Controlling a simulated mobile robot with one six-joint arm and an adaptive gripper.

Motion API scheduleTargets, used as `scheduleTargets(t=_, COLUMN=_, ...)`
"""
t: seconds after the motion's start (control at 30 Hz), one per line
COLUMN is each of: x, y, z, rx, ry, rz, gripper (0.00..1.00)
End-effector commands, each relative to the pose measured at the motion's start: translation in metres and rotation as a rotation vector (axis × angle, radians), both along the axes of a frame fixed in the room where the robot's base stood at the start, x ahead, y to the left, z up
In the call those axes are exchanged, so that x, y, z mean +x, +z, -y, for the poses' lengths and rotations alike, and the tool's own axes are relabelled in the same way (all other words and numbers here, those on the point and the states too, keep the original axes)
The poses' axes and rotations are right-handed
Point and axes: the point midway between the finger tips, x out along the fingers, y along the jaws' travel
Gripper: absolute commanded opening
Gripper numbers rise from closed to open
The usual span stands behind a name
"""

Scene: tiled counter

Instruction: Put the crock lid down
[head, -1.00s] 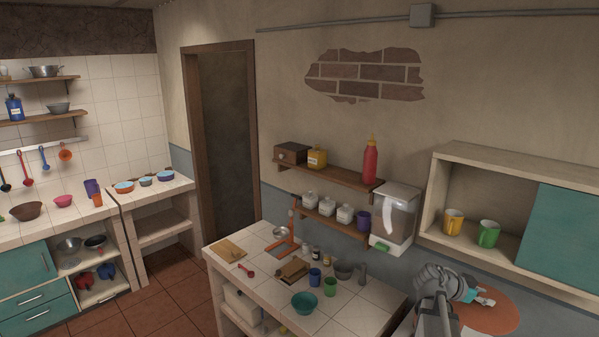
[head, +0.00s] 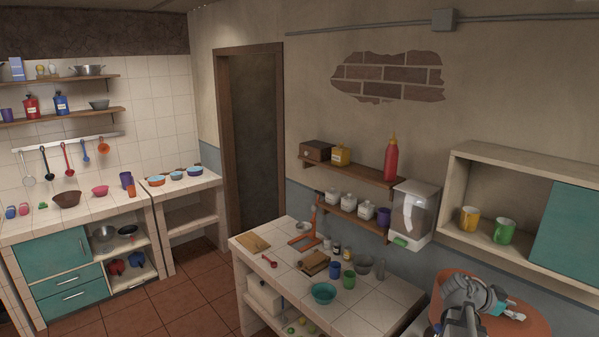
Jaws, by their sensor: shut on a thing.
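The crock lid (head: 535,326) appears as a broad, flat, terracotta-orange disc at the lower right of the head view. My gripper (head: 508,312) is over it, with teal finger parts and a pale piece at the fingertips near its middle. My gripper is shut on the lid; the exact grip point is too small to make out. My grey wrist covers the middle of the disc, and its near edge is cut off by the frame. I cannot tell whether the lid touches anything below.
A tiled counter (head: 395,300) left of my gripper bears a teal bowl (head: 324,293), a green cup (head: 349,279), a blue cup and other small things. Its right end looks clear. A dispenser (head: 413,215) and an open cabinet with yellow and green mugs (head: 505,231) are behind.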

Motion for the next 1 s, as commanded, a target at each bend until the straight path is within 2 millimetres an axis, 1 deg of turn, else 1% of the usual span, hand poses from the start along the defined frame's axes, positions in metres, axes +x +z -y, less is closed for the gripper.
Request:
scheduleTargets(t=0.03, x=0.001, y=-0.005, z=0.000, rx=-0.001, ry=0.001, rz=-0.001, gripper=0.00)
scheduleTargets(t=0.23, x=0.001, y=-0.013, z=-0.001, rx=-0.001, ry=0.002, rz=0.000, gripper=0.00)
scheduleTargets(t=0.47, x=0.001, y=-0.028, z=-0.001, rx=-0.001, ry=0.002, rz=0.000, gripper=0.00)
scheduleTargets(t=1.0, x=0.002, y=-0.100, z=-0.002, rx=-0.001, ry=0.004, rz=-0.001, gripper=0.00)
